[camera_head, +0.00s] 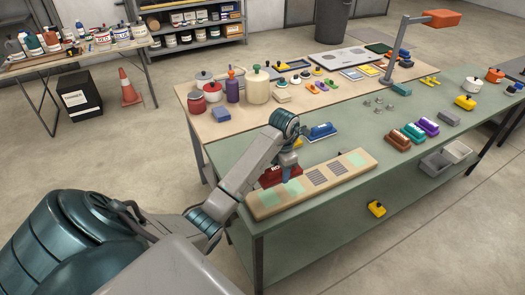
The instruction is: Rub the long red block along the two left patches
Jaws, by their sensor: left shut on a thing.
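A long beige board (304,186) lies on the green table, with a row of patches along its top. The two left patches, (267,199) and (294,188), are pale green. My left gripper (287,172) points down at the board's far left edge and is shut on the red block (271,177). The block is partly hidden by my arm and fingers. I cannot tell whether it touches the board. My right gripper is not in view.
Two dark striped patches (317,178) and another green patch (356,159) lie further right. A blue block (322,131) is behind the board. Brown, green and purple blocks (412,132) stand to the right. Pots and bottles (232,90) are on the table behind.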

